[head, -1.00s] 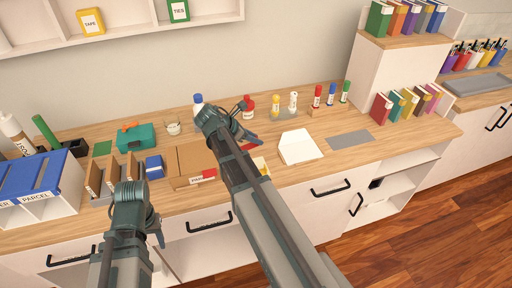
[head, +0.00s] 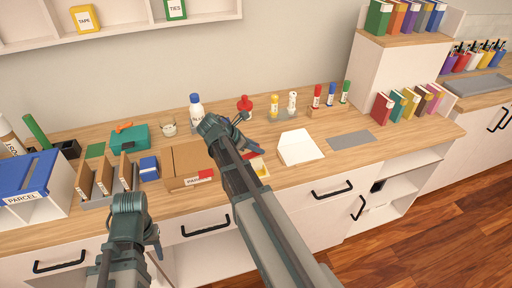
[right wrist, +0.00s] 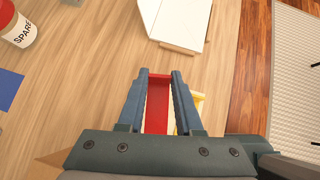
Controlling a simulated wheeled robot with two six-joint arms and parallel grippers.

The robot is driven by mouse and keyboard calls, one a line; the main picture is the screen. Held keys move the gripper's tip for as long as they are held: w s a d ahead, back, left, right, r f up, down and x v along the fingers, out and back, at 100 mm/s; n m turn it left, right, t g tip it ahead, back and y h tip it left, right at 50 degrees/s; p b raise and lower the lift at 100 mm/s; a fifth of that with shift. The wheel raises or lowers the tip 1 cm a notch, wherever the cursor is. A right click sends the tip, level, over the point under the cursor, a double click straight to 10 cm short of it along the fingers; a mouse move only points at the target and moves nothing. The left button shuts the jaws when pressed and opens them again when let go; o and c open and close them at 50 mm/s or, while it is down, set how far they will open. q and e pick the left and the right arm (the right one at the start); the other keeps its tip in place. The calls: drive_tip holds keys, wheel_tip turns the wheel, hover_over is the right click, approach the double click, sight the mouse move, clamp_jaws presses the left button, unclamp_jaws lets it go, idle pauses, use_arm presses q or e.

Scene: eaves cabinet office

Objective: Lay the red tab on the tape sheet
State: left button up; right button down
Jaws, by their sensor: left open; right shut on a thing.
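The red tab (right wrist: 157,105) is a narrow red strip between the two fingers of my right gripper (right wrist: 158,80) in the right wrist view. My right gripper is shut on it, above the wooden counter; it also shows in the head view (head: 245,118). Just beside the fingers lies a yellow-edged piece (right wrist: 199,102), partly hidden by the right finger, and it also shows in the head view (head: 262,168). I cannot tell for sure whether this is the tape sheet. My left gripper (head: 130,203) is in the lower left of the head view, empty, away from these things.
A white block (head: 299,148) and a flat grey sheet (head: 350,140) lie to the right. A white bottle (head: 196,108), a red-capped bottle (head: 244,103) and several glue sticks stand behind. A cardboard box (head: 190,165) is left of my right arm. The counter's front edge is close.

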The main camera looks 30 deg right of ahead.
sight(254, 154)
drive_tip(key=shift+f+b, duration=1.7)
drive_tip(key=shift+f, duration=0.4)
drive_tip(key=shift+c, duration=0.9)
unclamp_jaws()
drive_tip(key=shift+r, duration=0.15)
wheel_tip(254, 154, up, 6)
drive_tip(key=p, duration=0.6)
drive_tip(key=shift+s, duration=0.1)
